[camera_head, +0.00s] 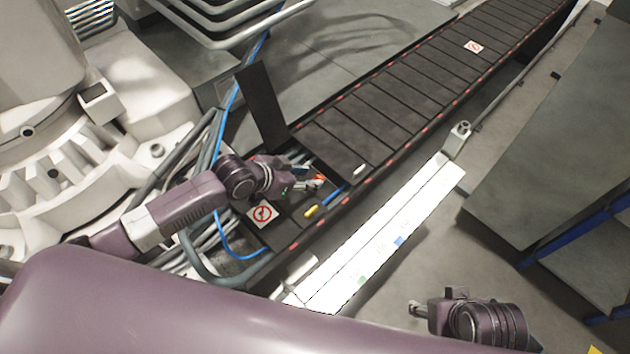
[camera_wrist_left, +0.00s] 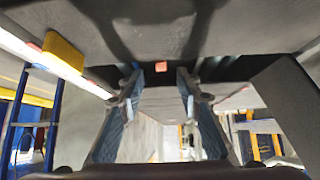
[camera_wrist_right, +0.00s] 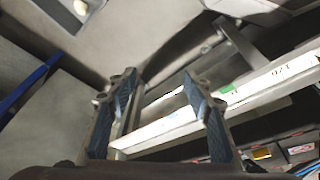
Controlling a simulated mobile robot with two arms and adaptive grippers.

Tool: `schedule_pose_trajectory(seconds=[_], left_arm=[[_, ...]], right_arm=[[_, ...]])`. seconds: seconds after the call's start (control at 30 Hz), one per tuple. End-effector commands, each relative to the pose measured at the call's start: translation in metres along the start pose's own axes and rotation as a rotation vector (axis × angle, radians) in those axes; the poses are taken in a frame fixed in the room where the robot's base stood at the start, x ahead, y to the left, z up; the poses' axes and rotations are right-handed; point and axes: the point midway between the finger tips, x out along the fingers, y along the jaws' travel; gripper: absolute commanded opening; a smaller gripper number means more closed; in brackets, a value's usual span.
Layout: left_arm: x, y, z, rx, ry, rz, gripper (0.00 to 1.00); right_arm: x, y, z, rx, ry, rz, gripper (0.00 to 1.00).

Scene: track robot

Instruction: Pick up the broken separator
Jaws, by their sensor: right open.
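My left gripper (camera_head: 320,182) is over an opened section of the dark cable track (camera_head: 400,103). Its fingers stand apart in the left wrist view (camera_wrist_left: 160,85), with nothing seen clasped between them. A small orange-red piece (camera_wrist_left: 161,66) shows beyond the fingertips. A yellow block (camera_wrist_left: 63,53) lies to the left there; a small yellow piece (camera_head: 311,211) also shows on the track below the gripper in the head view. I cannot tell which piece is the broken separator. My right gripper (camera_head: 418,309) is open and empty, away from the track; its fingers show in the right wrist view (camera_wrist_right: 160,90).
A dark cover plate (camera_head: 262,105) stands raised beside the opening. Blue and grey cables (camera_head: 222,232) run left of it. A white rail (camera_head: 385,240) runs along the track's right side. A grey surface (camera_head: 560,150) stands at the right. A white piece (camera_head: 359,169) lies on the track.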

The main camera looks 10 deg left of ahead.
Motion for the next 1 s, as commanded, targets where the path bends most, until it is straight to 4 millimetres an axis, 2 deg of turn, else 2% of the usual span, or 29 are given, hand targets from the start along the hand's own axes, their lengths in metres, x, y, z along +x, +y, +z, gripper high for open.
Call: schedule_pose_trajectory(seconds=[0.2, 0.4, 0.73, 1.0], left_arm=[[0.017, 0.0, 0.004, -0.001, 0.001, 0.001, 0.32], [0.047, -0.001, 0.007, -0.001, 0.001, 0.001, 0.32], [0.052, -0.001, 0.006, 0.001, 0.0, 0.0, 0.32], [0.051, -0.001, 0.006, 0.0, 0.0, 0.0, 0.02]], right_arm=[[-0.023, 0.001, 0.0, 0.001, 0.015, 0.002, 0.46], [-0.017, 0.001, 0.004, 0.002, 0.013, 0.003, 0.46], [-0.017, 0.001, 0.004, 0.002, 0.014, 0.003, 0.46], [-0.016, 0.001, 0.004, 0.001, 0.013, 0.003, 0.46]])
